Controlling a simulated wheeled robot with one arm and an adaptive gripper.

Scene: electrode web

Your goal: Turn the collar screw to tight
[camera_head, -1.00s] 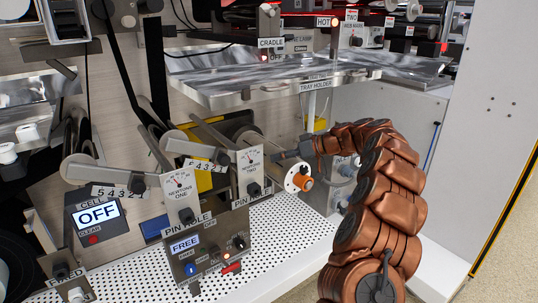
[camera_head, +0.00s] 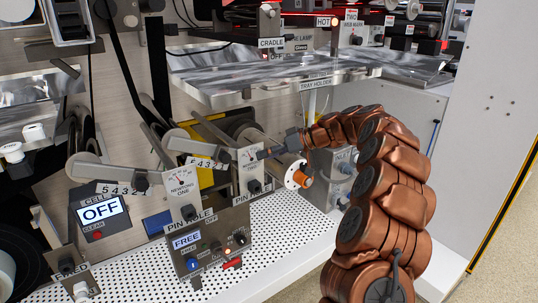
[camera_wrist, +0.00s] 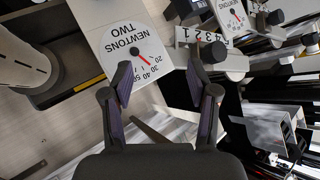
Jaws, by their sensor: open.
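A grey roller (camera_wrist: 25,62) shows at the wrist view's left edge.
The NEWTONS ONE gauge (camera_head: 182,190) and the pin hole panel reading FREE (camera_head: 187,241) stand to the left. The tray holder (camera_head: 315,84) overhangs above the arm. A perforated white deck (camera_head: 290,240) is clear below. A CELL box (camera_head: 98,212) reads OFF.

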